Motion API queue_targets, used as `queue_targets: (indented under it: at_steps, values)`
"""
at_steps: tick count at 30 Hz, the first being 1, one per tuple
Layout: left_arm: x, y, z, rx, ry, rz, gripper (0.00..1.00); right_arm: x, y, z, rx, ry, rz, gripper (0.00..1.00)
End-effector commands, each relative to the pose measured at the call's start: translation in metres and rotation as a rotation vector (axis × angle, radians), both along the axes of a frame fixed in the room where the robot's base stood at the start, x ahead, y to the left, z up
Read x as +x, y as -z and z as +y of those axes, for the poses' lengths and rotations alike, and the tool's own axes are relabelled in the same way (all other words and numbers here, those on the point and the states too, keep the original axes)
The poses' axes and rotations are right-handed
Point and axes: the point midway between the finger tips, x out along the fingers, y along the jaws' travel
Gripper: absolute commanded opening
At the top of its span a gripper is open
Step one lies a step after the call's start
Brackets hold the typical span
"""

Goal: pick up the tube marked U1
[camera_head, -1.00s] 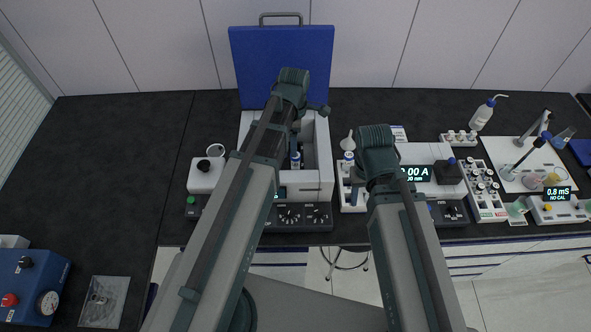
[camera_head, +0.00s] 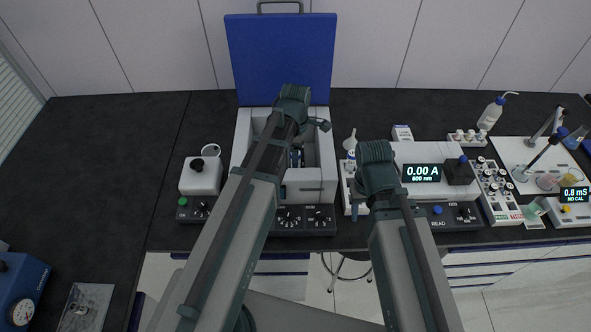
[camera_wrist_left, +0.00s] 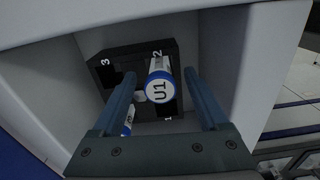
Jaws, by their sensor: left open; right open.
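The tube marked U1 (camera_wrist_left: 159,88) shows in the left wrist view with its blue-rimmed white cap facing the camera. It stands in a black holder (camera_wrist_left: 103,64) numbered 1, 2 and 3, beside the number 2. My left gripper (camera_wrist_left: 160,76) is open, with one finger on each side of the tube; I cannot tell whether they touch it. Another blue-and-white cap (camera_wrist_left: 127,122) is partly hidden by the left finger. In the head view my left gripper (camera_head: 297,157) is inside the white open-topped device (camera_head: 312,187). My right gripper (camera_head: 355,190) is open near a white rack.
The device's blue lid (camera_head: 280,60) stands raised behind it. Light walls enclose the holder closely. The white rack (camera_head: 347,205) and a photometer (camera_head: 422,152) stand to the right, a small white unit (camera_head: 200,178) to the left.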

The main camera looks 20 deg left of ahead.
Motion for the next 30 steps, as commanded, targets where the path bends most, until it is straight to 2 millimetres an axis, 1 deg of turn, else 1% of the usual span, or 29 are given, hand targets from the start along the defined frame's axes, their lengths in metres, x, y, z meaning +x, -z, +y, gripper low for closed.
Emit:
queue_targets:
  at_steps: [1,2,10,14,15,17,18,20,21,23,30]
  values:
    - [0.0,0.0099,0.0001,0.0,0.0,0.0,0.77,0.0,0.0099,0.0,0.0,0.0,0.0,0.5]
    - [0.0,0.011,0.0001,0.0,0.0,0.0,0.77,0.0,0.0111,-0.0001,0.0,0.0,0.0,0.5]
    - [0.0,0.0094,0.0002,0.0,0.0,0.0,0.77,0.0,0.0095,0.0,0.0,0.001,0.0,0.5]
    - [-0.0001,0.0094,0.0003,0.0,0.0,0.0,0.54,0.0,0.0094,0.0,0.0,0.0,0.0,0.5]
    - [-0.0002,0.0094,0.0003,0.0,0.0,0.0,0.46,0.0,0.0094,0.0,0.0,0.0,0.0,0.5]
    - [-0.0002,0.0094,0.0003,0.0,0.0,0.0,0.36,0.0,0.0095,0.0,0.0,0.0,0.0,0.5]
    - [-0.0002,0.0094,0.0003,0.0,0.0,0.0,0.28,0.0,0.0095,0.0,0.0,0.0,0.0,0.5]
    - [-0.0001,0.0094,0.0002,0.0,0.0,0.0,0.18,0.0,0.0095,0.0,0.0,0.0,0.0,0.5]
    - [-0.0001,0.0094,0.0002,0.0,0.0,0.0,0.1,0.0,0.0095,0.0,0.0,0.0,0.0,0.5]
    - [0.0,0.0094,0.0002,0.0,0.0,0.0,0.0,0.0,0.0095,0.0,0.0,0.0,0.0,0.5]
    - [0.0,0.0094,0.0002,0.0,0.0,0.0,0.0,0.0,0.0095,0.0,0.0,0.0,0.0,0.5]
